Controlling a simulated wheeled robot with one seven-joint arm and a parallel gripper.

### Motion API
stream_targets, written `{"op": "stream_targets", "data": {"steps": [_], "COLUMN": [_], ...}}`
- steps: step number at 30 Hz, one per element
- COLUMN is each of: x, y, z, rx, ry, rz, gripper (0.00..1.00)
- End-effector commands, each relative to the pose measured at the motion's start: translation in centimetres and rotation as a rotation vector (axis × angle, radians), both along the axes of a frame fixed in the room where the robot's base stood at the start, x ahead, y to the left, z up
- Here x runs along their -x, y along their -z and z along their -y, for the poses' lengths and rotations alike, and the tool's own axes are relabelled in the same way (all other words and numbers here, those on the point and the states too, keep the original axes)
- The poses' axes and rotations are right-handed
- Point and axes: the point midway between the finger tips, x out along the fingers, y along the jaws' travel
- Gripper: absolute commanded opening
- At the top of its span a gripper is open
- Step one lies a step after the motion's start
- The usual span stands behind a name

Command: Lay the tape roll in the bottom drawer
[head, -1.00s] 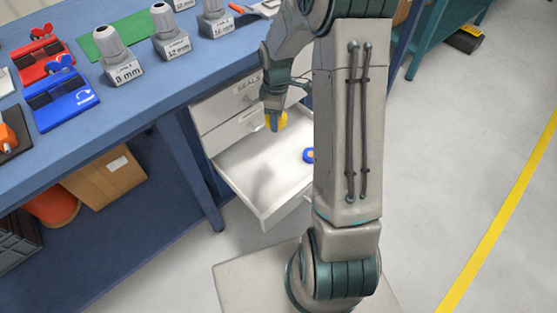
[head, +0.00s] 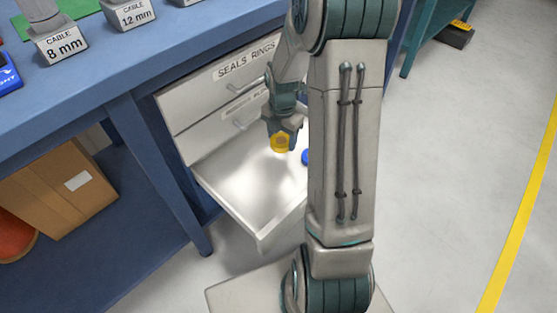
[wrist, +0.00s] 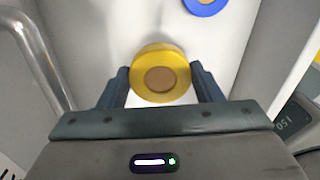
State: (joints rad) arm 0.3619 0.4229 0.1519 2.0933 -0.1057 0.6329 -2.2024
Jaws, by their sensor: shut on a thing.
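My gripper (wrist: 161,88) is shut on the yellow tape roll (wrist: 158,54), with a finger on each side of it. In the head view the yellow tape roll (head: 280,143) hangs from my gripper (head: 281,134) over the back part of the open bottom drawer (head: 237,190). The white drawer floor shows below the roll in the wrist view; I cannot tell the exact gap. A blue roll (wrist: 205,3) lies in the drawer, and in the head view it is partly hidden behind my arm (head: 305,157).
The drawer cabinet (head: 185,115) has closed upper drawers with bar handles, one labelled SEALS RINGS, just above the open drawer. A handle (wrist: 36,58) shows close by on the left in the wrist view. The blue workbench (head: 90,85) stands left, with a cardboard box (head: 60,185) below.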

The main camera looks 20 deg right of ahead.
Motion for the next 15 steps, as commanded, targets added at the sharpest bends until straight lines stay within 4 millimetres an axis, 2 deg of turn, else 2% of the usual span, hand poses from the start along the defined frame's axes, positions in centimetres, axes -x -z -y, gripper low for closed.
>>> {"op": "stream_targets", "data": {"steps": [3, 11, 15], "x": [0.1, 0.0, 0.0], "y": [2.6, 5.4, 7.9], "z": [-0.1, 0.0, 0.0], "rx": [-0.001, 0.0, -0.001], "ry": [0.0, 0.002, 0.003], "rz": [-0.004, -0.001, -0.003], "gripper": [0.36, 0.36, 0.36]}}
